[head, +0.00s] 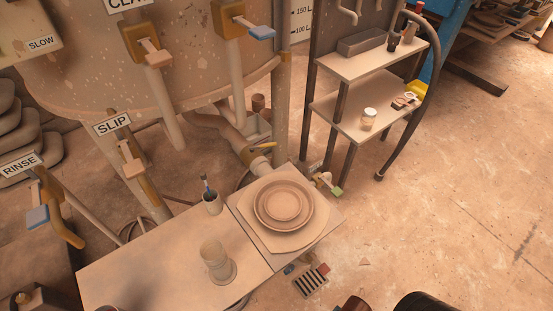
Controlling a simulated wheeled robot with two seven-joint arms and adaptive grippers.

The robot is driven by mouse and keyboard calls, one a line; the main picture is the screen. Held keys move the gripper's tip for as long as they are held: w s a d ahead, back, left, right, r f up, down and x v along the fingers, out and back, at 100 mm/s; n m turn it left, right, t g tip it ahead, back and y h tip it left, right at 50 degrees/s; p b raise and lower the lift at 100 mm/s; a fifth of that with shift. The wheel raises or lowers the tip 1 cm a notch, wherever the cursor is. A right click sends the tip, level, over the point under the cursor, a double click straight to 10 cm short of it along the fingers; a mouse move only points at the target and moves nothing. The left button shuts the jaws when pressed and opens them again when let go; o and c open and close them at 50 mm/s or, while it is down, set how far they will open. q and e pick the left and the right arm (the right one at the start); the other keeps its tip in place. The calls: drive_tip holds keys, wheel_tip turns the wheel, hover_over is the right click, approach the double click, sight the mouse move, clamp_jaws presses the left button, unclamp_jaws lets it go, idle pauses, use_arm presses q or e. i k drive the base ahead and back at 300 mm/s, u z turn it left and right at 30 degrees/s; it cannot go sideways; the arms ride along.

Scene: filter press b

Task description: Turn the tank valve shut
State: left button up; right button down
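The big speckled tank (190,75) fills the upper left of the head view. A pipe leaves its underside and runs down to a valve (262,148) with a dark and yellow lever, just behind the table. Other lever valves are near it: one with a pink handle (157,54), one with a blue handle (260,32), and one by the SLIP sign (113,124) with a pale pink handle (133,167). A blue-handled valve (38,215) is by the RINSE sign (21,165). I cannot tell which one is the tank valve. Neither gripper is in view.
A shelf rack (350,115) stands behind. Floor at right is mostly clear.

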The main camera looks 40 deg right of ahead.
sight(273, 143)
drive_tip(key=k, duration=0.7)
drive_tip(key=z, duration=1.2)
drive_tip(key=i, duration=1.15)
drive_tip(key=u, duration=0.4)
